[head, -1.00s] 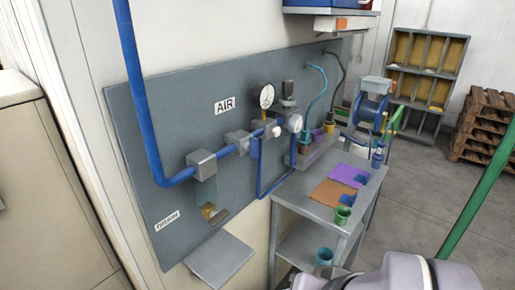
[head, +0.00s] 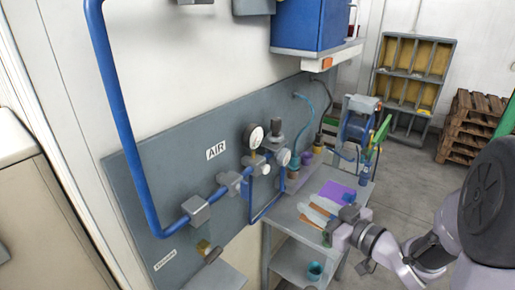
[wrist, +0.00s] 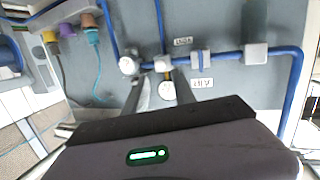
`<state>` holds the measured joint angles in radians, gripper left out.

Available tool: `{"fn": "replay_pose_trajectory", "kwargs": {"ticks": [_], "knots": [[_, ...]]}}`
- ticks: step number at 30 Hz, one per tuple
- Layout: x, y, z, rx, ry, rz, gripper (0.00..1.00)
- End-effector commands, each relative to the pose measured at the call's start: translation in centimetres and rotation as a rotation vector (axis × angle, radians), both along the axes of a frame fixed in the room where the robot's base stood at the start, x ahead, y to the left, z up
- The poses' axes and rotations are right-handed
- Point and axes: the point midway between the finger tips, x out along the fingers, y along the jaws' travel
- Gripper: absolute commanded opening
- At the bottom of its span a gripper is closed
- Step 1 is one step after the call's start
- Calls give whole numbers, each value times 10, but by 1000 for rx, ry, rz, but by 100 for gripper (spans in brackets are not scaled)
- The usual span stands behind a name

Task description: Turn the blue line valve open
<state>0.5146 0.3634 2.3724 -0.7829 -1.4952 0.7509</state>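The blue line (head: 160,207) runs down the wall and along the grey panel (head: 130,190). A grey fitting (head: 230,182) sits on it near the AIR label (head: 216,150). In the wrist view, upside down, a grey fitting (wrist: 200,60) carries a short blue piece across the line; it may be the valve, but I cannot tell for sure. My gripper (head: 307,214) is in front of the panel, over the bench. In the wrist view its fingers (wrist: 160,78) are apart and empty, pointing at the panel, with a gauge (wrist: 168,90) seen between them.
Dial gauges (head: 253,135) and a regulator stand on the panel. A grey bench (head: 285,215) with a purple mat (head: 338,192) lies below. A blue box (head: 308,25) on a shelf hangs above.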

Motion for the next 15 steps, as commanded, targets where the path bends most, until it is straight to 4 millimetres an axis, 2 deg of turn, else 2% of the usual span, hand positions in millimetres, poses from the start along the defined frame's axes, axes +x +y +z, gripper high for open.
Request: {"fn": "replay_pose_trajectory", "kwargs": {"ticks": [3, 6, 8, 11, 15], "knots": [[-34, 19, 4, 109, -37, 199, 32], [-49, 28, 4, 153, -58, 280, 32], [-49, 34, 3, 158, -61, 294, 32], [-37, 51, 2, 157, -63, 300, 32], [-10, 85, 1, 156, -62, 300, 32]]}}
